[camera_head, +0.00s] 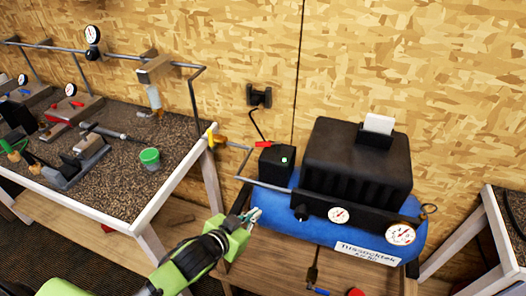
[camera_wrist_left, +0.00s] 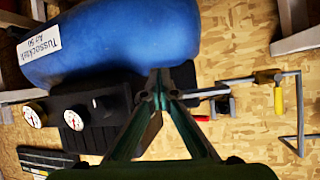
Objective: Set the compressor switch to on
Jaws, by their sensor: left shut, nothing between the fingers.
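The compressor has a blue tank (camera_head: 315,228) with a black motor cover (camera_head: 358,160) on top; the tank also shows in the left wrist view (camera_wrist_left: 120,40). At its left end stands a black switch box (camera_head: 277,165) with a red lever (camera_head: 264,144) and a green light (camera_head: 284,160). The red lever shows partly in the wrist view (camera_wrist_left: 202,118), beyond the fingers. I cannot tell the lever's on or off position. My left gripper (camera_head: 256,214) is shut and empty, in front of the tank's left end, below the switch box in the picture. My right gripper is out of view.
Two gauges (camera_head: 339,215) (camera_head: 400,234) and a black knob (camera_head: 300,213) sit on the compressor's front panel. Another bench edge (camera_head: 497,232) is at right.

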